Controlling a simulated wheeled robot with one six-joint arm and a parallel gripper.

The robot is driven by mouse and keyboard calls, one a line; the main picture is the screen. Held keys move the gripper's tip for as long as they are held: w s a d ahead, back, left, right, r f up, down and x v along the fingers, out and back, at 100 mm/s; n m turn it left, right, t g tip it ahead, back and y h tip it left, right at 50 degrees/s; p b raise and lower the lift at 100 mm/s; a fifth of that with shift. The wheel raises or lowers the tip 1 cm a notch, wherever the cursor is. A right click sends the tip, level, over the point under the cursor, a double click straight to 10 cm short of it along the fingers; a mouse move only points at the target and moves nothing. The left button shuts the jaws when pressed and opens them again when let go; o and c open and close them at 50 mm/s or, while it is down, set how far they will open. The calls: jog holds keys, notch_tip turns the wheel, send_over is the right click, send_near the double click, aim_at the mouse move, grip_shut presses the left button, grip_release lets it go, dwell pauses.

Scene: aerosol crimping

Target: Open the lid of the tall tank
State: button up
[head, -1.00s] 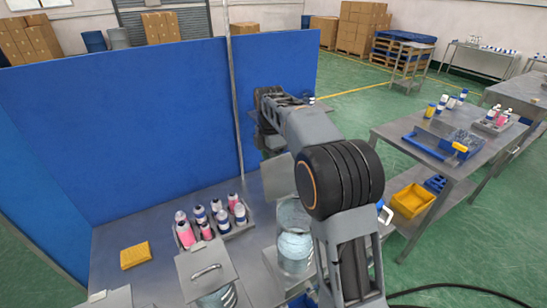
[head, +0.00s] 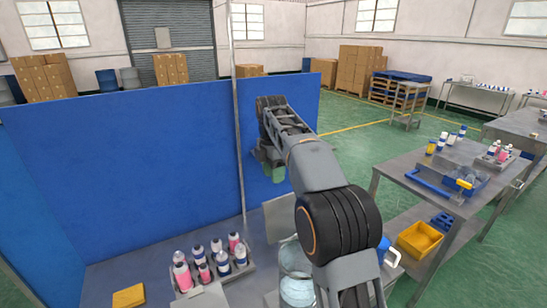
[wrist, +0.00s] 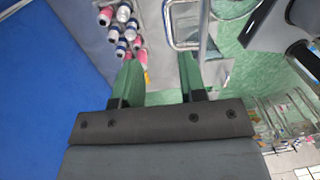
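In the head view a clear tank (head: 297,288) stands on the steel table, partly hidden by my arm. A grey plate (head: 280,216) stands tilted up behind its mouth, looking like a raised lid. Another flat grey lid (head: 203,298) shows at the bottom edge, mostly cut off. I cannot tell for sure which one belongs to the tall tank. My gripper (head: 270,170) is beyond the tank, in front of the blue partition. In the wrist view my gripper (wrist: 160,62) has its green fingers apart with nothing held. A metal loop handle (wrist: 185,45) shows just beyond them.
A tray of pink, white and blue bottles (head: 215,288) and a yellow sponge (head: 128,296) are on the table. The blue partition (head: 130,160) closes off the back. A second table (head: 400,160) with a blue tray stands right.

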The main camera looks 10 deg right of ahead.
notch_tip(320, 180, up, 5)
jog(key=shift+w+r, duration=0.15)
dwell(0.7)
jog(key=s+d+f+m+t+b, duration=0.1)
jog(key=s+f+m+t+b, duration=0.1)
jog(key=s+f+m, duration=0.7)
jog(key=s+d+f+m+t+b, duration=0.1)
jog(key=s+f+m+t+b, duration=0.1)
jog(key=s+f+m, duration=0.8)
jog(key=s+m+t, duration=0.1)
jog(key=s+m, duration=0.1)
jog(key=s, duration=0.4)
jog(key=shift+s+d+t, duration=0.15)
jog(key=shift+s+t, duration=0.15)
jog(key=shift+s, duration=0.05)
